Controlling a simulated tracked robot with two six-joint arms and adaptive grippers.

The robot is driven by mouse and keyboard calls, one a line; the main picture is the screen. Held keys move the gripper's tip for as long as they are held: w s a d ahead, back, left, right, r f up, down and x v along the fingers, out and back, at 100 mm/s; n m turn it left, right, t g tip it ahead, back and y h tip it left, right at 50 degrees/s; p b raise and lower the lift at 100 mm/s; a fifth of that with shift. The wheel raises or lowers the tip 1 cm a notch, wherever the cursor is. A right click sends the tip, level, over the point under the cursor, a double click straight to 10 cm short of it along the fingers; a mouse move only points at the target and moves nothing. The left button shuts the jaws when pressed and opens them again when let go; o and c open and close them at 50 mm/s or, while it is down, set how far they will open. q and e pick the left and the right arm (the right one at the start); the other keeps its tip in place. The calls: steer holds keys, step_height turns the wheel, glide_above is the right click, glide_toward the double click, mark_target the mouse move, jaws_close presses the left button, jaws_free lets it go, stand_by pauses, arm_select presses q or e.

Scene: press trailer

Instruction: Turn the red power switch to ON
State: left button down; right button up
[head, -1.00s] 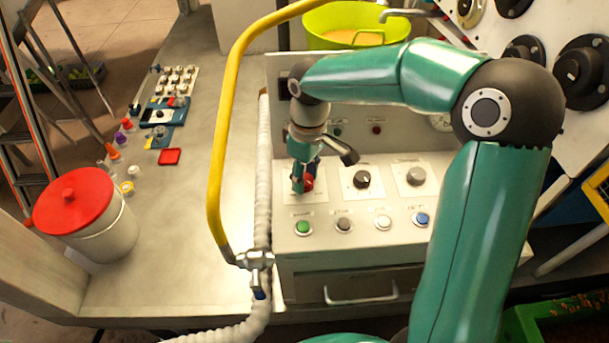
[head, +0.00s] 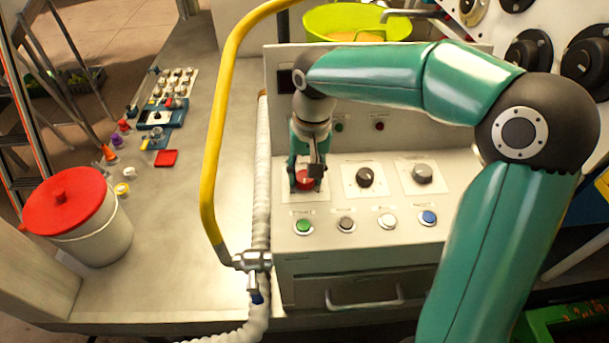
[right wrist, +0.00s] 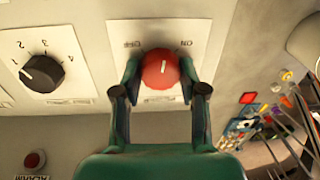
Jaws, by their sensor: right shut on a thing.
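The red power switch (head: 304,181) is a round knob on a white plate at the left of the sloped control panel. It also shows in the right wrist view (right wrist: 160,68), with a pale pointer line and small labels on either side of its top edge. The pointer's exact setting is hard to read. My right gripper (head: 306,178) reaches down from above and is shut on the knob. In the right wrist view, its two fingers (right wrist: 160,76) sit on opposite sides of the knob. My left gripper is not in view.
A black dial (head: 365,177) and a grey dial (head: 422,173) sit right of the switch. Several push buttons, including a green one (head: 303,226), line the front. A yellow pipe (head: 212,150) and white hose (head: 262,180) rise close to the left. A red-lidded bucket (head: 68,200) stands farther left.

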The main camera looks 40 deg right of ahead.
steer(key=m+b, duration=0.1)
steer(key=m, duration=0.3)
steer(key=shift+w, duration=0.1)
steer(key=shift+r+m+h+b, duration=0.1)
steer(key=shift+m+h+b, duration=0.3)
steer(key=shift+m, duration=1.2)
steer(key=shift+t, duration=0.3)
steer(key=o, duration=1.1)
steer(key=shift+o, duration=0.2)
step_height(320, 180, up, 12)
steer(key=shift+s+d, duration=0.15)
steer(key=shift+s, duration=0.25)
